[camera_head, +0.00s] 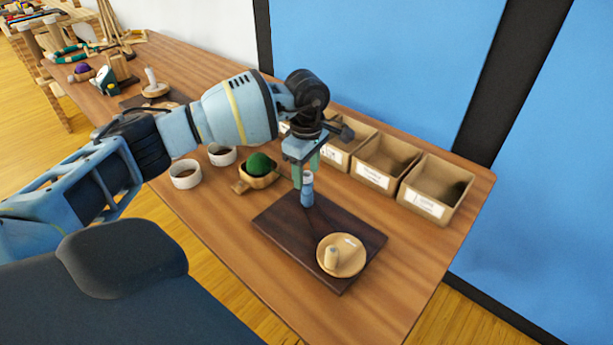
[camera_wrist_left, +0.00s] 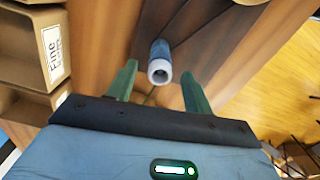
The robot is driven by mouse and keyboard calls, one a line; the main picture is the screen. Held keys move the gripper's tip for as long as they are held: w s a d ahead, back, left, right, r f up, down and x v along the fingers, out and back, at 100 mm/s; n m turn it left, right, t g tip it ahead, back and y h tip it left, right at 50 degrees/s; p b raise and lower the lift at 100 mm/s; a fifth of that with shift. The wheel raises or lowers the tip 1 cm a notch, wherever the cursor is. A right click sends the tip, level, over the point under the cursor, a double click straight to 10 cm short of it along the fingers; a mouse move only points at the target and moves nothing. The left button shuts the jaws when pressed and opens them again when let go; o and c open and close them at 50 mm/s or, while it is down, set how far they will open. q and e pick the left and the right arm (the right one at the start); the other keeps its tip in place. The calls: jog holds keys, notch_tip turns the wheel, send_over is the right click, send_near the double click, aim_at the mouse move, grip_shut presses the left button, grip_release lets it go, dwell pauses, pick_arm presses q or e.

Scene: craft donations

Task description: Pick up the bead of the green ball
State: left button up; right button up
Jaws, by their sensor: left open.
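A green ball (camera_head: 259,165) rests in a small wooden holder (camera_head: 262,182) on the table in the head view. I cannot make out a separate bead on it. My left gripper (camera_head: 305,170) is right of the ball, pointing down over a blue cylinder with a pale top (camera_head: 307,194). The cylinder stands upright on a dark board (camera_head: 280,226). In the left wrist view, the open green fingers (camera_wrist_left: 157,76) lie either side of the cylinder (camera_wrist_left: 160,52), with gaps visible. The green ball is not in the wrist view. My right gripper is in neither view.
Several labelled cardboard bins (camera_head: 430,205) line the table's back edge. A round wooden dish (camera_head: 341,268) with a small peg is on the board's front corner. The table's front right is clear.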

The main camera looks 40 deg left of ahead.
aim_at(307, 175)
pick_arm(q)
grip_shut()
dwell(0.3)
jog(key=shift+r, duration=0.1)
jog(key=shift+r, duration=0.55)
notch_tip(307, 175, up, 2)
jog(key=shift+r, duration=0.25)
jog(key=s+r+b, duration=0.1)
jog(key=s, duration=1.5)
